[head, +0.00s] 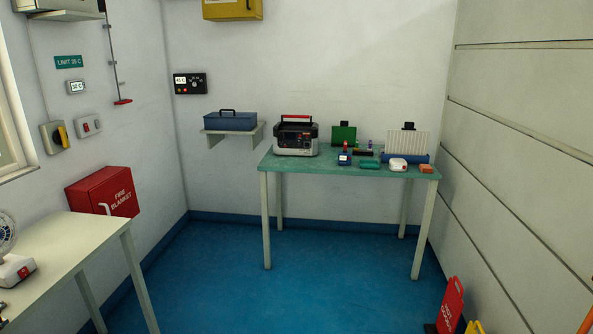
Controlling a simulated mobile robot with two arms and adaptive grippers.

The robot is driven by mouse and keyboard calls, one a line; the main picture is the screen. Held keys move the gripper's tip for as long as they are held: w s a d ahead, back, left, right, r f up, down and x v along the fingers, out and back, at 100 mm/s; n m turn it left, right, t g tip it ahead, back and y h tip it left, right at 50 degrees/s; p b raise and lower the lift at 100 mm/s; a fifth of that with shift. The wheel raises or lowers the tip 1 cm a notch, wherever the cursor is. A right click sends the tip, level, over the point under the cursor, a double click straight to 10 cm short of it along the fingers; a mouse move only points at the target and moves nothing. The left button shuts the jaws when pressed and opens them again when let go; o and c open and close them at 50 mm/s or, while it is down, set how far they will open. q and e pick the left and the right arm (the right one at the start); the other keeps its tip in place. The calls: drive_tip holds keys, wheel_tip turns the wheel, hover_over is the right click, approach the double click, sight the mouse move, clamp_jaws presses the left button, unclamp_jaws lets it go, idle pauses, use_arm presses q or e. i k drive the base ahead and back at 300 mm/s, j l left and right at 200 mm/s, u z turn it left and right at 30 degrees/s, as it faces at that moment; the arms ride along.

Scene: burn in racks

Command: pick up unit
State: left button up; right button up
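Neither of my grippers shows in the head view. No item bears a readable "unit" label, so I cannot tell which thing is the unit. A grey and black box with a red top handle (296,138) stands upright at the left end of the green-topped table (295,168). To its right on the table are a small blue device with a display (345,158), a green block (369,164), a white rounded device with a red mark (398,165) and an orange block (426,169). Nothing is in contact with a gripper in view.
Blue floor (230,270) is open before the table. A pale table (65,255) with a dial device (10,255) stands at the near left. A red folding sign (451,305) stands at the lower right. A wall shelf (222,138) holds a blue case (230,122).

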sight(287, 140)
drive_tip(key=i, duration=3.65)
